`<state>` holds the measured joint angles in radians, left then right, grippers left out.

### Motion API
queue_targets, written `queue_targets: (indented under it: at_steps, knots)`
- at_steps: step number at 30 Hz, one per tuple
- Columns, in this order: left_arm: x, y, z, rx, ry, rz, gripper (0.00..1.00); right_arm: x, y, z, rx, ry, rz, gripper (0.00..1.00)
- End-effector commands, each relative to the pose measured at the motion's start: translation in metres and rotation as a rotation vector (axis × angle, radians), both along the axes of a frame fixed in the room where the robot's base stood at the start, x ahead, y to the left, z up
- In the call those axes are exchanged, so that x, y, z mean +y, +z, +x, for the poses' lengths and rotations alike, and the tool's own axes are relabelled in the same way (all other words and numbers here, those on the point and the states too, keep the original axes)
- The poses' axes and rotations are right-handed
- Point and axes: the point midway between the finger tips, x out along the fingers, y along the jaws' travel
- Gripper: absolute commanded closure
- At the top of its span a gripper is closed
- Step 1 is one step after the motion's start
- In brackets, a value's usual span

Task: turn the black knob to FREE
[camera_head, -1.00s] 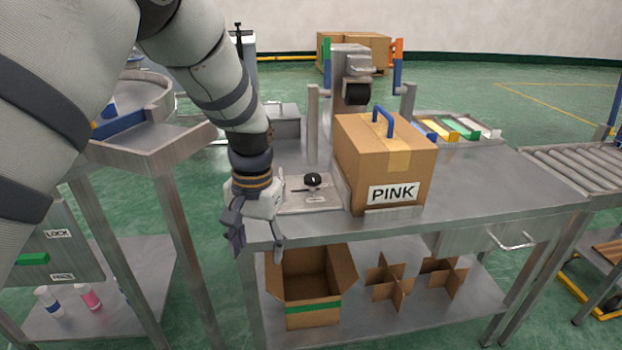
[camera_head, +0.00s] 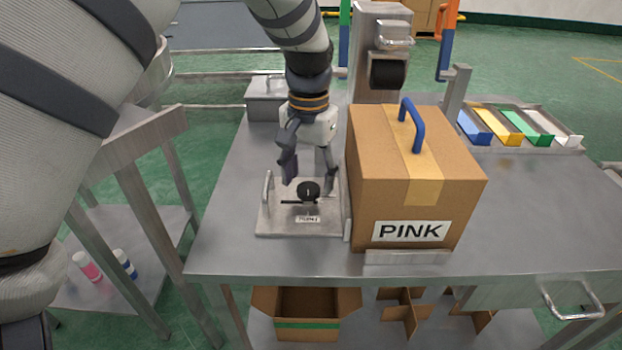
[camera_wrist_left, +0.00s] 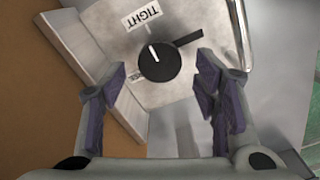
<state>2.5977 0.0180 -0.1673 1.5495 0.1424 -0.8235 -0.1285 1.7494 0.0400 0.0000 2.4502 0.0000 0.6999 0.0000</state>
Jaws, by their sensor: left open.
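The black knob (camera_head: 308,190) sits on a light metal plate (camera_head: 285,228) on the table. In the left wrist view the knob (camera_wrist_left: 160,60) carries a white line that points roughly toward the TIGHT label (camera_wrist_left: 142,16). A small dark bar (camera_wrist_left: 188,38) reaches out beside the knob. Another small label beside the knob is too blurred to read. My left gripper (camera_head: 309,180) is over the plate, fingers pointing down. It is open and empty, with its fingertips (camera_wrist_left: 160,82) apart on either side of the knob; I cannot tell whether they touch it. My right gripper is out of view.
A cardboard box marked PINK (camera_head: 420,165) with a blue handle (camera_head: 411,125) stands close to the right of the plate. A metal handle (camera_head: 267,188) rises at the plate's left edge. Behind are a press-like machine (camera_head: 380,50) and coloured bins (camera_head: 520,126). The table's left side is clear.

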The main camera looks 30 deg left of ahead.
Motion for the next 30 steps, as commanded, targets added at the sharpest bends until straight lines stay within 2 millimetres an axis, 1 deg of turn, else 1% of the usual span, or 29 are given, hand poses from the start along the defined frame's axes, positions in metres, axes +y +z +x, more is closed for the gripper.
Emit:
queue_targets:
  at_steps: [1, 4, 11, 12, 17, 18, 25, 30]
  knots:
    - [-0.0001, -0.0072, -0.0005, 0.003, 0.000, 0.000, 0.44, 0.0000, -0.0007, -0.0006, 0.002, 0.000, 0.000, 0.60]
    - [0.0000, -0.0140, -0.0004, 0.001, 0.000, 0.000, 0.44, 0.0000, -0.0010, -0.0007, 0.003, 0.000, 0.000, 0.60]
    - [0.0000, -0.0152, -0.0002, -0.001, 0.000, 0.000, 0.44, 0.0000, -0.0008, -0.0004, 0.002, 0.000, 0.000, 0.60]
    - [0.0000, -0.0151, -0.0002, -0.001, 0.000, 0.000, 0.46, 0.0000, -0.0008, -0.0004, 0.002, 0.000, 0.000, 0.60]
    - [0.0001, -0.0149, -0.0001, -0.001, 0.000, 0.000, 0.83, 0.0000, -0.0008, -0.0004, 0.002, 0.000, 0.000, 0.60]
    - [0.0001, -0.0149, -0.0001, -0.001, 0.000, 0.000, 0.92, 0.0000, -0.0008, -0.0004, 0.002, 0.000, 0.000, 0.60]
    - [0.0002, -0.0146, -0.0001, -0.002, 0.009, 0.000, 0.92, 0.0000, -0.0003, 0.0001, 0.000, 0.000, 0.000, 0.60]
    - [0.0006, -0.0131, 0.0001, -0.004, 0.060, 0.001, 0.92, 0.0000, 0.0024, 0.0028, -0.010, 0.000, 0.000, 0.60]
